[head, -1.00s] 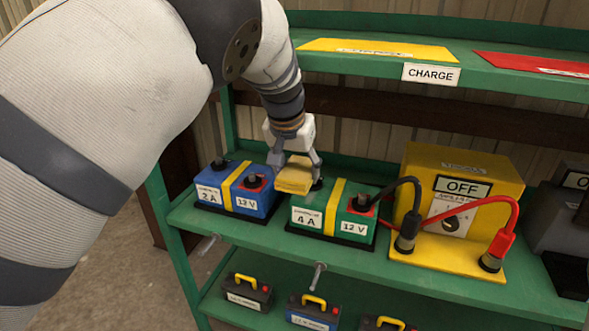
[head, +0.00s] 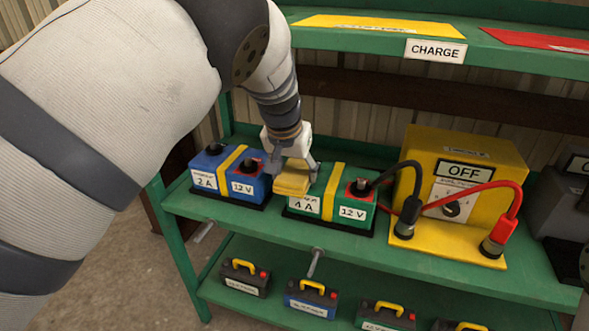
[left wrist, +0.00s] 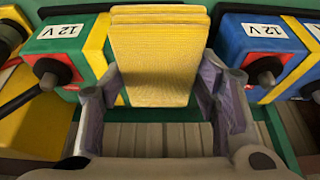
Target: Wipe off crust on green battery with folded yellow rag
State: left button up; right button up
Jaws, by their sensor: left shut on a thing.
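The green battery (head: 329,209) stands on the middle shelf, with a yellow band and labels "4 A" and "12 V". In the left wrist view the green battery (left wrist: 61,45) shows at the left. My left gripper (head: 293,172) is shut on the folded yellow rag (head: 292,184). The rag is at the battery's left end and covers part of its top there. The rag (left wrist: 158,58) fills the middle of the left wrist view between the fingers. Whether it touches the battery is hard to tell. No crust is visible; the rag and gripper hide that end. My right gripper is not in view.
A blue battery (head: 213,176) stands close on the left. At the right, a yellow charger box (head: 425,158) marked "OFF" has black and red leads (head: 510,218); the black one arches to the green battery's right end. An upper shelf (head: 375,60) overhangs behind. Several dark batteries sit below.

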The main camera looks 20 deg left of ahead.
pick_arm(q)
jog(key=shift+f, duration=1.1)
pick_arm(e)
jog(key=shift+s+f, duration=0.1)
pick_arm(q)
jog(key=shift+d+r, duration=0.15)
jog(key=shift+d, duration=1.9)
jog(key=shift+a, duration=2)
jog(key=shift+s+d+f, duration=0.1)
jog(key=shift+d+f, duration=0.1)
jog(key=shift+d, duration=0.8)
jog(key=shift+s+d+f, duration=0.1)
jog(key=shift+d+f, duration=0.1)
jog(key=shift+d, duration=0.8)
jog(key=shift+w+a, duration=0.1)
jog(key=shift+a, duration=1.9)
jog(key=d, duration=0.4)
jog(key=shift+w+a+r+p, duration=0.1)
jog(key=shift+a+r+p, duration=0.1)
jog(key=shift+a, duration=0.85)
jog(key=shift+a+r+p, duration=0.1)
jog(key=shift+a+p, duration=0.05)
jog(key=shift+a, duration=0.85)
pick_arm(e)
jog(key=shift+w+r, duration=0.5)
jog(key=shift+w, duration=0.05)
